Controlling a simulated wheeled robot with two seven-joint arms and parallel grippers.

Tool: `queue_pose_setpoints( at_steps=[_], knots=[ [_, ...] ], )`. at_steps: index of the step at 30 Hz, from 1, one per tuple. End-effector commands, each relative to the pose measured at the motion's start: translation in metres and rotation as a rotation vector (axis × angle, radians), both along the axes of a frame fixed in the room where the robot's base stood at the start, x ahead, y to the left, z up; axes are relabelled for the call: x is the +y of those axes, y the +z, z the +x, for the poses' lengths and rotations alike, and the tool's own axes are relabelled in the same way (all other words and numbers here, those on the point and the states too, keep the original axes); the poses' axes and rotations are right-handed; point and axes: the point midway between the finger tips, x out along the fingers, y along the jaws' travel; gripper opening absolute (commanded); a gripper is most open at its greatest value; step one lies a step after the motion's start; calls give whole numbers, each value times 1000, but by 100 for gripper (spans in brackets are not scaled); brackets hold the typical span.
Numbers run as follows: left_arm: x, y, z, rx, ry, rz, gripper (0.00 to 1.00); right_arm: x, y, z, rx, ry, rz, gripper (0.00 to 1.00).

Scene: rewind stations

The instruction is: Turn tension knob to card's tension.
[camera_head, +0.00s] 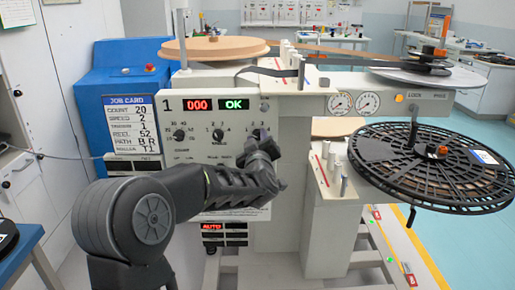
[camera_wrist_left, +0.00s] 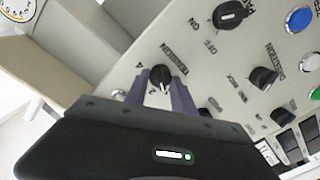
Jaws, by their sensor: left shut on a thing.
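The job card (camera_head: 130,125) hangs on the blue cabinet at the left; its third line appears to read tension 1. The tension knob (camera_wrist_left: 161,74) is a small black knob on the pale panel, under the word TENSION in the left wrist view. My left gripper (camera_wrist_left: 160,90) is shut on this knob, with one purple-grey finger on each side. In the head view my left gripper (camera_head: 260,146) is at the right of the panel and hides the tension knob. I cannot read which number the knob points to. My right gripper is not in view.
The panel (camera_head: 180,152) also bears other black knobs, including the middle knob (camera_head: 217,135), and a display (camera_head: 215,104) reading 000 and OK. A black reel (camera_head: 395,160) stands out at the right. Round gauges (camera_head: 341,103) sit above posts on the machine.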

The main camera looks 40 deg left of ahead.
Motion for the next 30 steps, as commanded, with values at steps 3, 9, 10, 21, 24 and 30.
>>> queue_pose_setpoints(
  at_steps=[3,9,10,21,24,30],
  knots=[
    [0,-2,0,-35,1,-45,0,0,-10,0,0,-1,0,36],
    [0,-1,0,-64,-1,-86,0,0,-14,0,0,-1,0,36],
    [0,-1,0,-66,-1,-88,0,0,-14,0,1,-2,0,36],
    [0,-1,0,-69,0,-94,0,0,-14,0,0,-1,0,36],
    [0,0,0,-70,0,-94,37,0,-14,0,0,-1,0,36],
    [0,0,0,-68,0,-92,52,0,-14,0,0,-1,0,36]
  ],
)
